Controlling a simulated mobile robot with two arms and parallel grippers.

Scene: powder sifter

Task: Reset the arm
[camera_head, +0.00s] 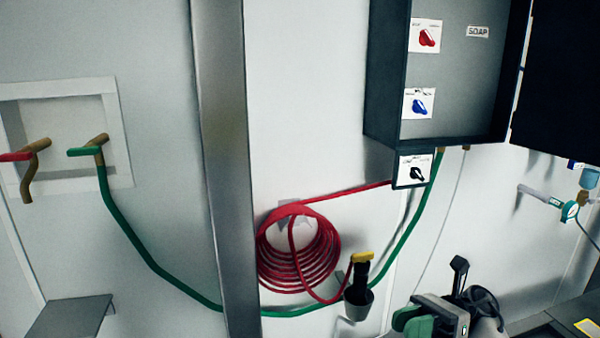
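No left arm or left gripper shows in the head view. At the lower right edge is a grey, green and black assembly (435,315), partly cut off by the bottom of the picture. I cannot tell whether it includes my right gripper. No clear pair of fingertips shows, and I see nothing held.
A dark cabinet (465,90) with red and blue knobs hangs on the wall. A coiled red hose (298,255), a green hose (150,262) and a metal post (225,150) stand left of the assembly. A grey ledge (70,318) is lower left.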

